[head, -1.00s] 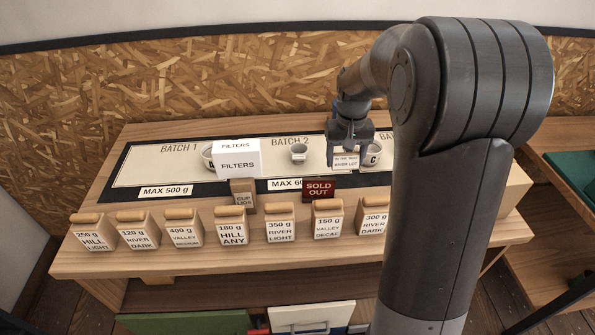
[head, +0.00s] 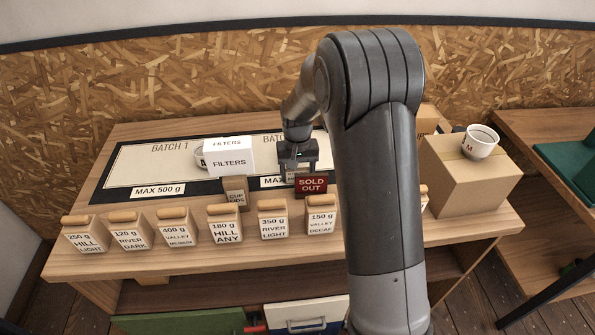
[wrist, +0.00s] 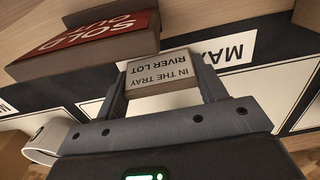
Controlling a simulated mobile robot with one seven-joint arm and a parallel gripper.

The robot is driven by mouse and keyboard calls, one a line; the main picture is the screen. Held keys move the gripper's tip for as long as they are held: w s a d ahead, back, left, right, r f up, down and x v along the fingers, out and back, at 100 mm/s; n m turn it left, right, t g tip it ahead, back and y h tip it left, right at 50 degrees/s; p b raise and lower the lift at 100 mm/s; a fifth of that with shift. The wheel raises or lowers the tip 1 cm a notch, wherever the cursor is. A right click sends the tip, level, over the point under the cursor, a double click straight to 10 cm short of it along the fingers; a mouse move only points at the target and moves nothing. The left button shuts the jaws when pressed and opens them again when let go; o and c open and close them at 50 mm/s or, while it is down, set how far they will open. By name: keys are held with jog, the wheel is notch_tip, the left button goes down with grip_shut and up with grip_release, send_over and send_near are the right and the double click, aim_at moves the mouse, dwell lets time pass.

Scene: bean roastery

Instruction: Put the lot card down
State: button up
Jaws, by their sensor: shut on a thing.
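My gripper (head: 296,172) is over the counter, just behind the red SOLD OUT sign (head: 311,185) in the head view. The card sits between the two fingers. In the head view the card is hidden, with the sign in front of it. The sign (wrist: 90,38) is close beside the card in the wrist view. I cannot tell whether the card touches the surface.
Several labelled bean boxes (head: 273,224) line the counter's front. A cardboard box (head: 465,178) with a mug (head: 480,142) is at right. The BATCH 1 mat (head: 150,172) has bare room.

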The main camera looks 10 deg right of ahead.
jog(key=o, duration=1)
jog(key=shift+f, duration=0.1)
